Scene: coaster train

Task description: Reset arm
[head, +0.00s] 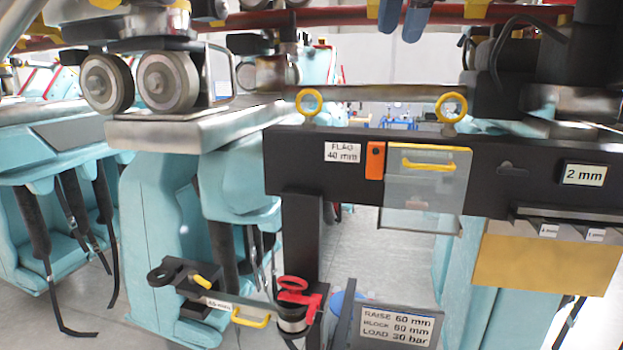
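The task line names no object other than my arm. I cannot make out my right gripper clearly against the machinery, so its opening and any contact cannot be told. My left gripper does not show.
A black beam (230,170) with yellow eyebolts and a clear panel (425,185) crosses the front. Wheels (167,83) sit on a rail at upper left. Below are a black labelled block (183,277), a red-handled cylinder (292,318) and a sign (397,326). Teal supports (155,230) flank grey floor.

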